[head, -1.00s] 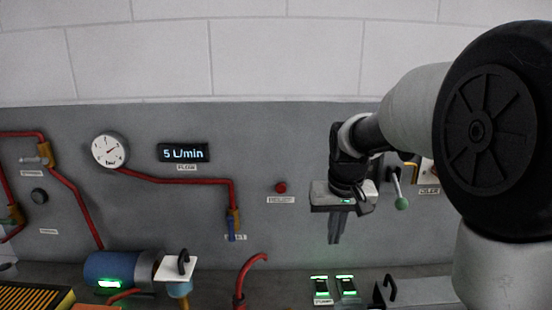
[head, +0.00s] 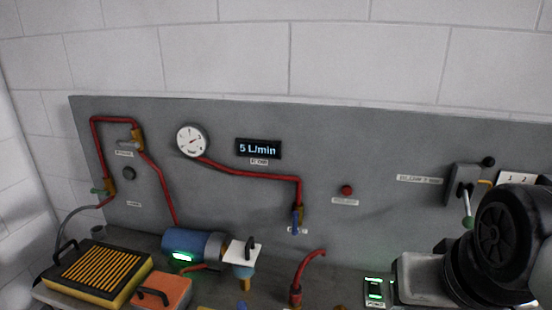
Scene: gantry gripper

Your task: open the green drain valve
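A yellow-and-black slatted box (head: 98,268) stands on the bench below the green valve. A blue motor (head: 190,244) and a lit green switch (head: 375,290) stand along the bench. The display (head: 258,148) reads 5 L/min.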

